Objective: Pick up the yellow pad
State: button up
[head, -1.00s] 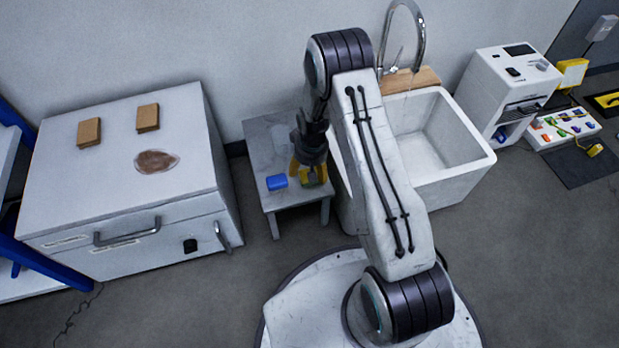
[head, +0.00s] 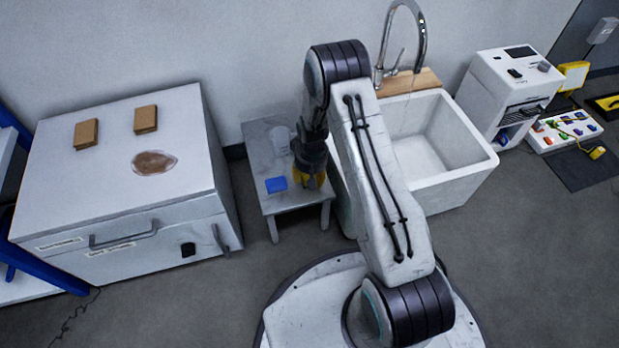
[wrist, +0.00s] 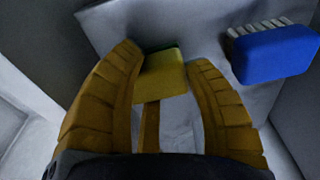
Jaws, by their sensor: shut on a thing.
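The yellow pad (wrist: 162,76) is between the two yellow fingers of my gripper (wrist: 165,82) in the wrist view, with the fingers shut on it. In the head view my gripper (head: 309,180) points down over the small grey table (head: 288,200), and the pad is hidden behind the fingers. I cannot tell whether the pad touches the tabletop. A blue brush (wrist: 275,52) with pale bristles lies to the right of the pad in the wrist view. It also shows in the head view (head: 276,185), left of my gripper.
A white chest (head: 120,180) with two brown blocks is at the left. A white sink (head: 425,150) with a tall tap is close on the right. Grey floor is open in front.

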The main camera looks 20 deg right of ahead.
jog(key=shift+c, duration=1.1)
jog(key=shift+r, duration=0.1)
